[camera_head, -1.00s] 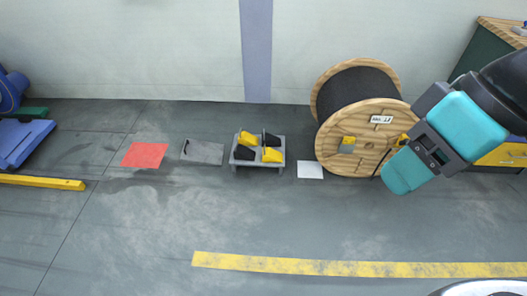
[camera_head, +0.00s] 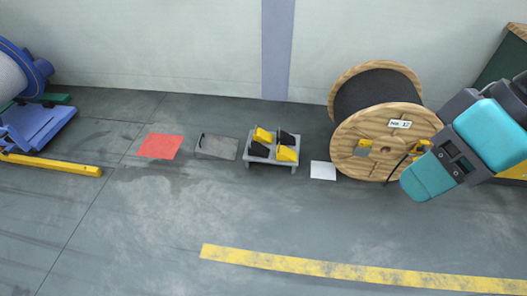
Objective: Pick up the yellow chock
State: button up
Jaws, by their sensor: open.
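A low grey stand (camera_head: 272,164) on the floor near the wall holds yellow and black chocks. One yellow chock (camera_head: 263,135) is at its back left and another yellow chock (camera_head: 287,154) at its front right. A black chock (camera_head: 288,139) is at the back right and another black chock (camera_head: 259,150) at the front left. My gripper (camera_head: 404,161) shows only in small part beside my teal arm link, in front of the wooden reel, well right of the stand. It is open, with no chock at it.
A large wooden cable reel (camera_head: 388,140) stands right of the stand, with a white sheet (camera_head: 323,170) between them. Blue machinery (camera_head: 35,122) and a yellow bar (camera_head: 50,164) are far left. The floor in front is clear.

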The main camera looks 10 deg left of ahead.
aim_at(260, 136)
jog(key=u, duration=0.6)
jog(key=i, duration=1.35)
jog(key=u, duration=0.2)
jog(key=i, duration=1.5)
jog(key=z, duration=0.4)
